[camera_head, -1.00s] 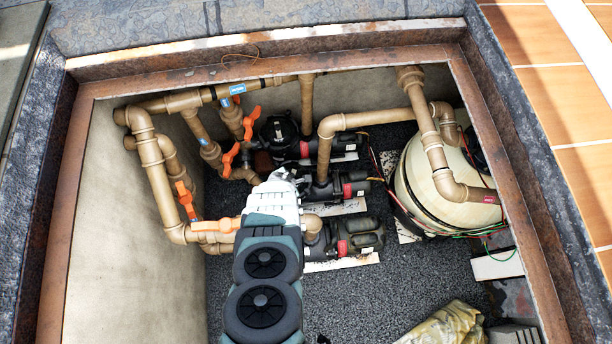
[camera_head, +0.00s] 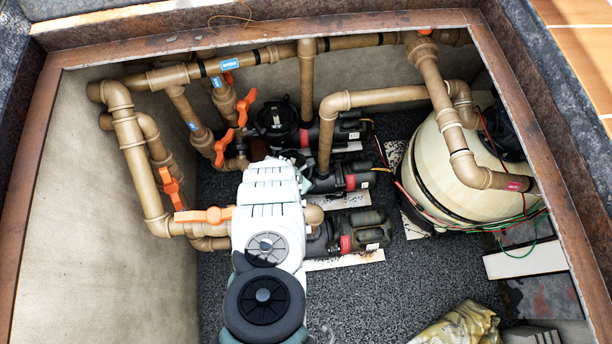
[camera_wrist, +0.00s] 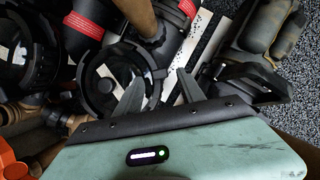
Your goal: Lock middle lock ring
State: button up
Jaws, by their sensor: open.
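The middle pump (camera_head: 345,180) lies between two similar pumps in the camera_head view, with a black body and a red band. Its lock ring end is mostly hidden behind my arm there. In the wrist view a round black lock ring (camera_wrist: 87,82) with a clear, shiny lid sits just ahead and to the left of my gripper (camera_wrist: 159,76). It appears to be the middle one. My gripper is open, its two grey fingers apart with nothing held between them. The left finger overlaps the lid's right part in the picture; I cannot tell if they touch.
The far pump (camera_head: 290,125) and near pump (camera_head: 350,235) stand close by. Tan pipes with orange valve handles (camera_head: 205,215) crowd the left. A cream tank (camera_head: 440,165) stands right. A crumpled bag (camera_head: 460,325) lies on the gravel floor, which is clear in front.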

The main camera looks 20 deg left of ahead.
jog(key=shift+b+x, duration=1)
jog(key=shift+x, duration=0.4)
grip_shut()
dwell(0.5)
